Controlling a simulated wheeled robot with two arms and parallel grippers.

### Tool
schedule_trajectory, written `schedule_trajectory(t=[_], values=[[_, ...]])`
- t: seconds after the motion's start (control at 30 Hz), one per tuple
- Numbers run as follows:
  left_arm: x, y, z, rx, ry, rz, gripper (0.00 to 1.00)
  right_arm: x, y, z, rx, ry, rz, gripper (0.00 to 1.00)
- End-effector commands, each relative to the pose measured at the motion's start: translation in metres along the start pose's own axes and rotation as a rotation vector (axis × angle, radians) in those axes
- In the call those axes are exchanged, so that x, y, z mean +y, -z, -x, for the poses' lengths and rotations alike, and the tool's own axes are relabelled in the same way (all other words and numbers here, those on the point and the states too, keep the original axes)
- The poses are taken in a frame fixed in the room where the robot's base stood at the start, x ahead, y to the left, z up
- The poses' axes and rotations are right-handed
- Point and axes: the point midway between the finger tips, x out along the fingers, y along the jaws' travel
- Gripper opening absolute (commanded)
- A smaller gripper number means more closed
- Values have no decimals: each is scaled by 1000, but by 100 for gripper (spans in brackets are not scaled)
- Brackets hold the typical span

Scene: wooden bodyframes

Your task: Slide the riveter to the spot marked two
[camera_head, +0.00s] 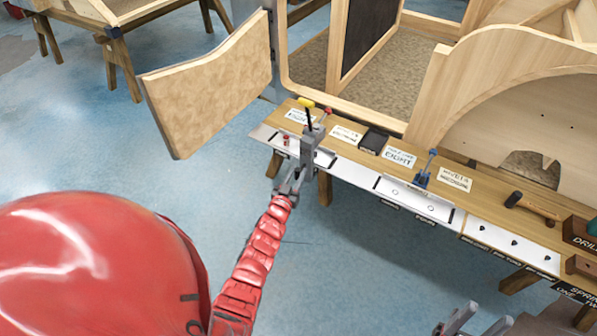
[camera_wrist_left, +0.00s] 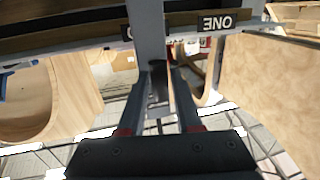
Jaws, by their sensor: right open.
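In the left wrist view, a grey upright bar (camera_wrist_left: 148,32) lies at the tips of my left gripper (camera_wrist_left: 162,72). The fingers are apart; whether they press on the bar is unclear. An upside-down ONE label (camera_wrist_left: 216,22) is right of the bar; a second label is partly hidden behind it. My right gripper (camera_head: 470,322) is open and empty at the bottom edge.
The wooden bench (camera_head: 345,132) runs to the lower right with several white cards. A blue clamp-like tool (camera_head: 425,168) and a hammer (camera_head: 532,206) are on it. A wooden panel (camera_head: 210,90) stands at left. Floor in front is clear.

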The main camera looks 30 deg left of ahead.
Motion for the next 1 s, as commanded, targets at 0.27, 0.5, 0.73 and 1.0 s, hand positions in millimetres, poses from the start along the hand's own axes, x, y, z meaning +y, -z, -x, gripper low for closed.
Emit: schedule_trajectory(t=[0.27,0.5,0.73,1.0], values=[[1,4,-1,9,-2,0,55,0,0,0,0,0,0,50],[1,5,3,14,-3,0,55,0,0,1,0,0,0,50],[1,4,35,15,-5,-3,55,0,-1,7,0,0,0,50],[2,2,92,13,-5,-1,55,-1,-3,18,0,0,0,50]])
